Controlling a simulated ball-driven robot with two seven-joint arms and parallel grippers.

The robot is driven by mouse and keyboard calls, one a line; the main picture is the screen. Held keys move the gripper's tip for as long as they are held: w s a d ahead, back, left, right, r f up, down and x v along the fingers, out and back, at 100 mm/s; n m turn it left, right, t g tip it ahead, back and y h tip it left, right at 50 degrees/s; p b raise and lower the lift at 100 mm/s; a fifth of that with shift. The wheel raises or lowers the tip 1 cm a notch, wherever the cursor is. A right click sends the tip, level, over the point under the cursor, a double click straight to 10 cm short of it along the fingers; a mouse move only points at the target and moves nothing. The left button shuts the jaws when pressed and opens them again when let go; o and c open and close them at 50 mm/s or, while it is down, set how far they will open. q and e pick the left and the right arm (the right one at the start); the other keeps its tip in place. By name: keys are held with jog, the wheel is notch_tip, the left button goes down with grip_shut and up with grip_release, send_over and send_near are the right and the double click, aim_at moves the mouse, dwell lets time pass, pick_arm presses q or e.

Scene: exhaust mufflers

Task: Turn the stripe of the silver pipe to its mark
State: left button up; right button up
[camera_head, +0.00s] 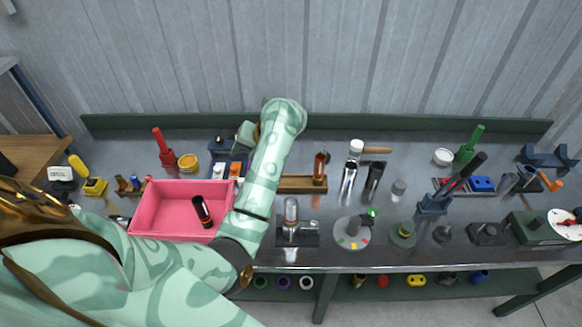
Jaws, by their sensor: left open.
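A silver pipe (291,211) stands upright in a dark square holder (297,236) near the front edge of the metal bench. Its stripe and the mark are too small to make out. My left arm reaches up over the bench, just left of the pipe, and bends at the back. My left gripper (246,136) is at the back of the bench, behind and left of the pipe and well apart from it. It is open and partly hidden by my arm. My right gripper is not in view.
A pink bin (149,211) with a dark cylinder (202,211) inside lies left of my arm. A round plate with coloured marks (343,241) stands right of the pipe. Several tools and fittings fill the right side. A low green ledge (430,124) runs along the back.

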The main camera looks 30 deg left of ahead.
aim_at(291, 202)
pick_arm(q)
jog(key=w+d+f+n+h, duration=0.1)
jog(key=w+d+f+h, duration=0.15)
jog(key=d+h, duration=0.65)
jog(key=f+b, duration=0.2)
jog(key=f, duration=0.2)
jog(key=d+f+y+b, duration=0.1)
jog(key=f+b, duration=0.2)
jog(key=f, duration=0.2)
jog(key=f+y+b, duration=0.1)
jog(key=f+b, duration=0.2)
jog(key=f, duration=0.1)
jog(key=shift+d+f, duration=0.3)
jog(key=shift+f, duration=0.05)
jog(key=shift+f+b, duration=0.3)
jog(key=shift+f, duration=0.35)
